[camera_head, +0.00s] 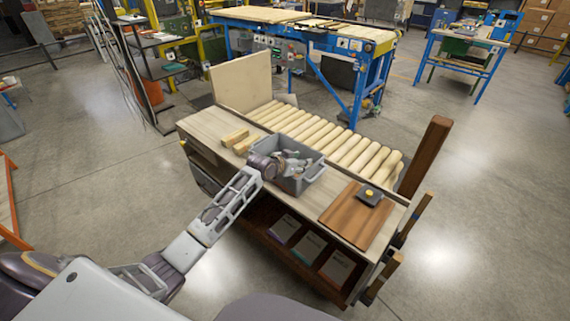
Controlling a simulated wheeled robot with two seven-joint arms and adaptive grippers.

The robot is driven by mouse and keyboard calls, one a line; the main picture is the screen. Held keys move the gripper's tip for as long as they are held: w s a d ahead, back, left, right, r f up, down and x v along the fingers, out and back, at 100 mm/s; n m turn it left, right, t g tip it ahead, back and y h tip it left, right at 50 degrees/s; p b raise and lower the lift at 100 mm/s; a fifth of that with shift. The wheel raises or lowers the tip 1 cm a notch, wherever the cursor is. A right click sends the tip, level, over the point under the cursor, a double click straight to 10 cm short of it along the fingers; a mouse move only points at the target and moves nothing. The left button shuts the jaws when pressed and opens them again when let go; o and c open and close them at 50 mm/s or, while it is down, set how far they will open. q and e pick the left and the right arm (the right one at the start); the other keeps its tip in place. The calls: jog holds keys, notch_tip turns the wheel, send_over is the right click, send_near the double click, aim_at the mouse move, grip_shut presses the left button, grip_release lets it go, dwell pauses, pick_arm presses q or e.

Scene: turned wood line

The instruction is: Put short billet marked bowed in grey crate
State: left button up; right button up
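The grey crate (310,178) stands on the wooden bench top, near its middle. My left arm reaches in from the lower left, and my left gripper (297,166) is over or inside the crate. Its fingers are too small and overlapped to tell whether they are open or shut, or whether they hold anything. Two short pale billets (235,137) lie side by side on the bench, left of the crate. No mark can be read on them. The gripper and crate walls hide most of the crate's inside. My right gripper is not in view.
A row of long pale turned rollers or rods (326,134) runs behind the crate. A brown board (352,220) with a small black device (370,194) lies at the bench's right end. An upright pale panel (241,81) stands at the back left. Bench top is clear around the billets.

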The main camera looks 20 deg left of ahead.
pick_arm(q)
jog(key=v, duration=1)
jog(key=shift+s+r, duration=0.15)
jog(key=shift+s, duration=0.1)
jog(key=shift+a, duration=0.1)
dwell(1.4)
